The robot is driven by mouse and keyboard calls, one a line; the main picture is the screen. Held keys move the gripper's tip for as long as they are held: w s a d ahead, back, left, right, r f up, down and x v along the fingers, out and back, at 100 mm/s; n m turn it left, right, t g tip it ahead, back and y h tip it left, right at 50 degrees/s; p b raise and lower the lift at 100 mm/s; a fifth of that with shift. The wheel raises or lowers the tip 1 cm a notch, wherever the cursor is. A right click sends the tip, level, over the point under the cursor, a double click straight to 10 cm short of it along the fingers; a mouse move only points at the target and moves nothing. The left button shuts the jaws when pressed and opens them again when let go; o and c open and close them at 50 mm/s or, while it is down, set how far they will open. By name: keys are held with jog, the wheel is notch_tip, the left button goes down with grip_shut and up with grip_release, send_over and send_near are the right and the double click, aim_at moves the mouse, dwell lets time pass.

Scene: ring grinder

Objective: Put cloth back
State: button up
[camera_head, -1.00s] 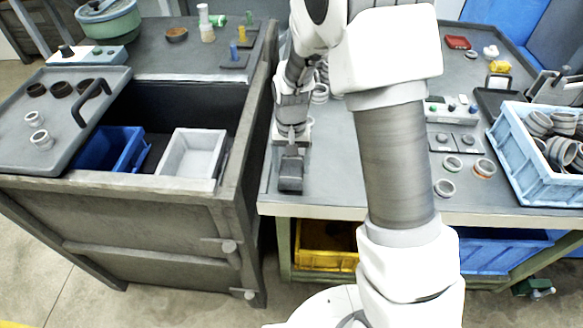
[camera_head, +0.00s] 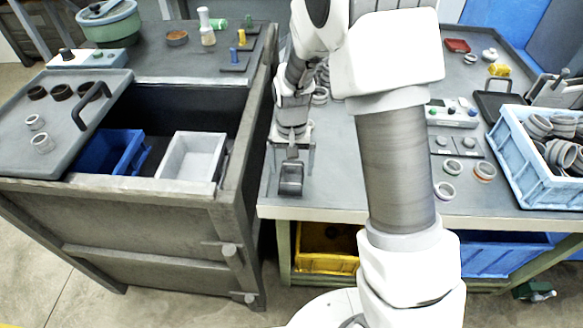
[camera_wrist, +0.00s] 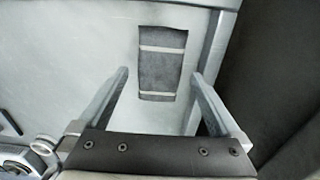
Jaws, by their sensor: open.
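The cloth (camera_wrist: 163,62) is a dark grey strip with two pale stripes, lying on the light grey table surface in the wrist view. In the head view the cloth (camera_head: 291,179) is near the front left corner of the right-hand table. My gripper (camera_wrist: 159,75) is open, with one finger to each side of the cloth and clear gaps between. In the head view my gripper (camera_head: 292,150) points down at the cloth's far side. It holds nothing that I can see. The height of the fingers over the table is hard to tell.
The left bench has an open bay with a blue bin (camera_head: 108,152) and a white bin (camera_head: 191,156). A light blue crate of rings (camera_head: 521,165) stands at the right. Loose rings (camera_head: 484,171) and a button box (camera_head: 452,117) lie right of my arm.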

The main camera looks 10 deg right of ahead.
aim_at(292, 173)
notch_tip(292, 173, up, 11)
jog(key=p, duration=0.2)
jog(key=s+d+r+n+t, duration=0.1)
jog(key=s+d+r+t, duration=0.3)
jog(key=s+r, duration=0.7)
jog(key=s+d+r, duration=0.2)
jog(key=s+r, duration=0.1)
jog(key=s, duration=0.2)
jog(key=s+d+r+n+t, duration=0.1)
jog(key=s+d+r, duration=0.1)
jog(key=s, duration=0.3)
jog(key=shift+s+r+t, duration=0.15)
jog(key=shift+r+t, duration=0.15)
jog(key=shift+r, duration=0.15)
notch_tip(292, 173, up, 14)
jog(key=p, duration=1.4)
jog(key=shift+f, duration=0.1)
